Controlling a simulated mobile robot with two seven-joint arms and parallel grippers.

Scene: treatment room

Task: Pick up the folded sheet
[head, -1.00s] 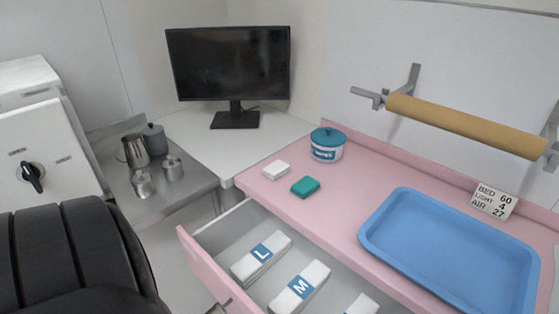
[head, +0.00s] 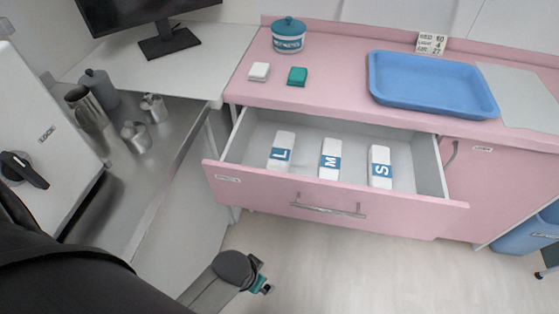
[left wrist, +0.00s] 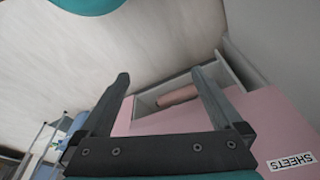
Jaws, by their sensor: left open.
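Three white folded bundles with blue bands lie side by side in the open pink drawer: L (head: 281,150), M (head: 330,160) and S (head: 380,167). I cannot tell from their look which, if any, is the folded sheet. My left gripper (head: 264,286) is low over the floor in front of the drawer, apart from it. In the left wrist view the left gripper (left wrist: 160,76) has its two fingers spread with nothing between them. A pinkish roll (left wrist: 178,96) shows in a pale recess. My right gripper is not in view.

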